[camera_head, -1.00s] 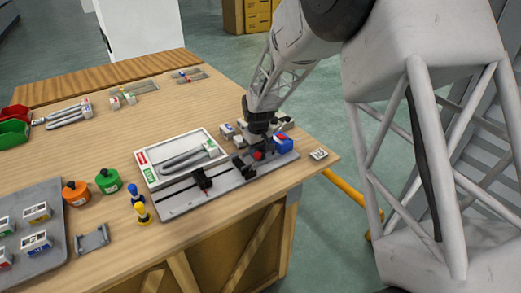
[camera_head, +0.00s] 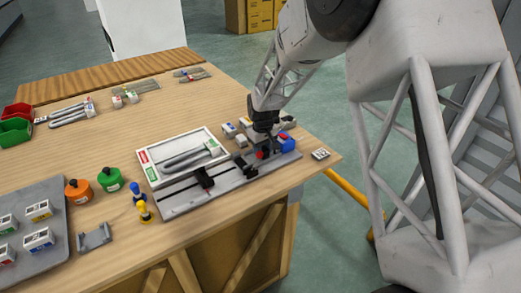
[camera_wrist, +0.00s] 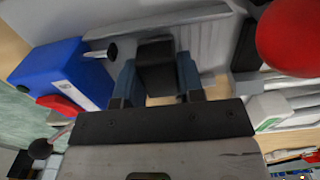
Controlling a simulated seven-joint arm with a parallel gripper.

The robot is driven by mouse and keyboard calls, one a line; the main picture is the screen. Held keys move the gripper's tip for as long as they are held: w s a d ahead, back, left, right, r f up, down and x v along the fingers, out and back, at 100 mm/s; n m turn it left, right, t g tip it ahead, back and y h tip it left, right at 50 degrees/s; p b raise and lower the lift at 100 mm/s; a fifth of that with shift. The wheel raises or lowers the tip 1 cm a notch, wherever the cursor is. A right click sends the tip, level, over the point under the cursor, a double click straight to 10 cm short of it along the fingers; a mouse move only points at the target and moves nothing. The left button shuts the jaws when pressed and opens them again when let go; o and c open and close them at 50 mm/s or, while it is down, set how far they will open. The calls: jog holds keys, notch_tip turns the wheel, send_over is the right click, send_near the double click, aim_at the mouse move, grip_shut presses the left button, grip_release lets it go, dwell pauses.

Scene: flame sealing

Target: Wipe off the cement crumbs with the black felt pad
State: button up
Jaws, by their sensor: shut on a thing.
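My gripper (camera_wrist: 157,82) is shut on a black block that looks like the felt pad (camera_wrist: 156,62), held between its two blue-grey fingers. In the head view my gripper (camera_head: 268,140) is low over the right end of a long grey fixture plate (camera_head: 225,188), beside a blue block. In the wrist view the pad is over the pale grey plate surface (camera_wrist: 207,45). I cannot tell whether it touches the plate. Cement crumbs cannot be made out in either view.
A blue block (camera_wrist: 65,75) stands close left of the fingers in the wrist view; a red ball (camera_wrist: 290,36) is close at upper right. A small grey item (camera_head: 320,154) lies near the table's right corner.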

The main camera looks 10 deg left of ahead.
jog(key=shift+w+d+f, duration=0.1)
jog(key=shift+w+d, duration=0.4)
jog(key=shift+s+d, duration=0.2)
dwell(0.4)
jog(key=shift+w+a, duration=0.3)
dwell(0.7)
jog(key=shift+s+d, duration=0.2)
jog(key=shift+d, duration=0.05)
jog(key=shift+w+a, duration=0.2)
jog(key=shift+a, duration=0.05)
dwell(0.8)
jog(key=shift+s+d, duration=0.25)
jog(key=shift+d, duration=0.05)
dwell(0.5)
jog(key=shift+w+a, duration=0.25)
jog(key=shift+a, duration=0.05)
dwell(0.5)
jog(key=shift+s+a, duration=0.1)
